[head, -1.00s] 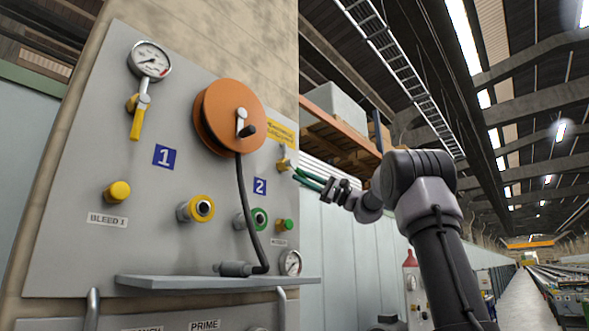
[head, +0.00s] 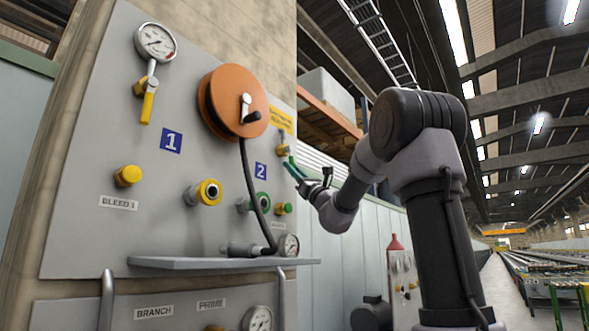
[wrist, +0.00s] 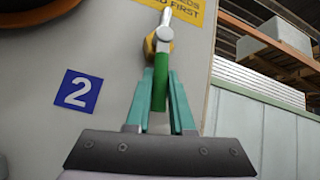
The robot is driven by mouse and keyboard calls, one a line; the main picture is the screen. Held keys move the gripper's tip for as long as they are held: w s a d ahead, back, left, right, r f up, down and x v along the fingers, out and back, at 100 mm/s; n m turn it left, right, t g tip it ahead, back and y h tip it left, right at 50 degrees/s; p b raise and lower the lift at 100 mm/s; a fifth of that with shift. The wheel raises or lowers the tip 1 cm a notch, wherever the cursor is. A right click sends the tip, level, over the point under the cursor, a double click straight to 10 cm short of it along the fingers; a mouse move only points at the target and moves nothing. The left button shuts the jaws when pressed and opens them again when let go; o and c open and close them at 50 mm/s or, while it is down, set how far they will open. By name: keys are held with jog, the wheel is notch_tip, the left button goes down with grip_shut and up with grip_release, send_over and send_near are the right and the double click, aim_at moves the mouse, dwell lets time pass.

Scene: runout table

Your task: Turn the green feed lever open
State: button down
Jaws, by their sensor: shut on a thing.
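The green feed lever (wrist: 159,92) extends from a brass valve (wrist: 158,42) toward my gripper in the wrist view. My gripper (wrist: 161,77) has its two teal fingers shut on the lever, one on each side. In the head view the brass valve (head: 282,149) is at the panel's right edge, under a yellow sign. My gripper (head: 291,163) reaches it from the lower right. The lever is too small there to tell from the fingers.
An orange hose reel (head: 233,102) with a black hose is left of the valve. A blue "2" plate (wrist: 77,91) is beside it. A yellow-handled valve (head: 148,103) hangs under a gauge (head: 155,42). A grey shelf (head: 200,263) juts out below.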

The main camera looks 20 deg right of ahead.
jog(key=shift+s+a+m+t+h, duration=0.2)
jog(key=shift+m+t+h, duration=0.25)
jog(key=shift+m+h, duration=0.55)
jog(key=shift+s+a+m+t+h, duration=0.15)
jog(key=shift+m+t+h, duration=0.3)
jog(key=shift+m+h, duration=0.55)
jog(key=shift+m, duration=0.3)
jog(key=c, duration=0.8)
grip_release()
jog(key=shift+a, duration=0.1)
jog(key=shift+f, duration=0.15)
jog(key=v, duration=1)
jog(key=shift+s+f, duration=0.2)
jog(key=shift+f, duration=0.05)
